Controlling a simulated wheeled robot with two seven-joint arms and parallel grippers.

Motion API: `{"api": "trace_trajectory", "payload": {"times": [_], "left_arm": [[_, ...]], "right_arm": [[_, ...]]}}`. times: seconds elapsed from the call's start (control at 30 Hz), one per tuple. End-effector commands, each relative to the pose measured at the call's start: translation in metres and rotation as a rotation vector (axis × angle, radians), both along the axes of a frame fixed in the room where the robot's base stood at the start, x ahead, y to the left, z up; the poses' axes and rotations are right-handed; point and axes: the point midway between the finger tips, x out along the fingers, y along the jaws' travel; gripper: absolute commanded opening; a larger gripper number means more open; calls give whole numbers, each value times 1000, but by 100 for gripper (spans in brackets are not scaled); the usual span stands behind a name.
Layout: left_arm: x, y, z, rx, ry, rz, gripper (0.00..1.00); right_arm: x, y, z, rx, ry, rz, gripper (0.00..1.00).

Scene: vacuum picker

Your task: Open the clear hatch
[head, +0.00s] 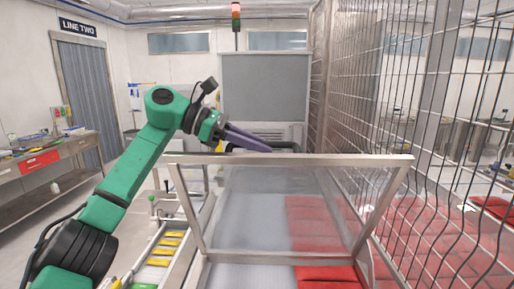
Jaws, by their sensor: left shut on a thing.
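The clear hatch (270,205) is a see-through panel in a pale metal frame. It stands raised and tilted over the bed below, with its wide top bar (290,160) toward the upper part of the frame. My left gripper (268,146), with purple fingers on a green arm, reaches in from the left to the hatch's top edge. It is shut at a dark bar just behind that edge; the exact contact is partly hidden. My right gripper is not in view.
Red packs (322,225) lie under and beside the hatch. A wire mesh fence (400,110) stands close on the right. A narrow conveyor (160,255) with yellow packs runs at the lower left. A workbench (45,160) stands far left.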

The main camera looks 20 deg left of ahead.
Motion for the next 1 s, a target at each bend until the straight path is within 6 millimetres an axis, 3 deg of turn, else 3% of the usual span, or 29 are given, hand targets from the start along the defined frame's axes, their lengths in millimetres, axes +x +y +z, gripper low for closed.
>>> {"api": "trace_trajectory", "payload": {"times": [0.3, 0.33, 0.4, 1.0], "left_arm": [[1, 0, -5, 8, 8, 1, 0], [1, 0, -5, 8, 8, 1, 27], [1, 0, -4, 6, 8, 0, 50], [0, 3, 0, 1, 1, 1, 50]], "right_arm": [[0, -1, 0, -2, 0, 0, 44], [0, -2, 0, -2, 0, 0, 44], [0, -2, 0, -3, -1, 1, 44], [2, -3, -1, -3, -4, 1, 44]]}}
